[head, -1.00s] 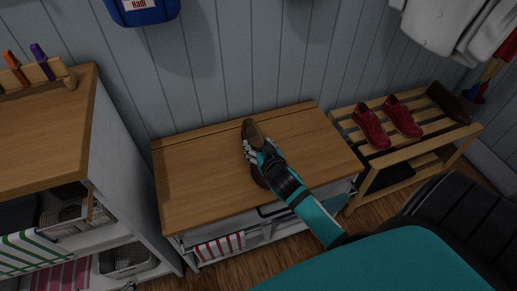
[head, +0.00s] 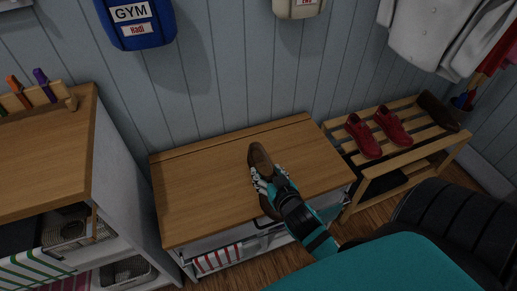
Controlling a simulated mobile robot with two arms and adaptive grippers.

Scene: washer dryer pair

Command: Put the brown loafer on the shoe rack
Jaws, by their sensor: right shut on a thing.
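A brown loafer (head: 260,158) is in my right gripper (head: 263,180), over the wooden top of the low bench cabinet (head: 195,195). My right gripper is shut on the loafer, and the fingers and wrist hide its middle. I cannot tell how high it is above the top. The slatted wooden shoe rack (head: 404,163) stands to the right of the cabinet. A pair of red shoes (head: 377,134) and another dark brown loafer (head: 437,108) sit on its upper shelf. My left gripper is not in view.
A taller shelf unit (head: 60,160) with baskets stands at the left. A blue gym bag (head: 137,22) and a light bag (head: 298,6) hang on the wall. White clothing (head: 425,35) hangs above the rack. The rack's upper shelf has bare slats near the front.

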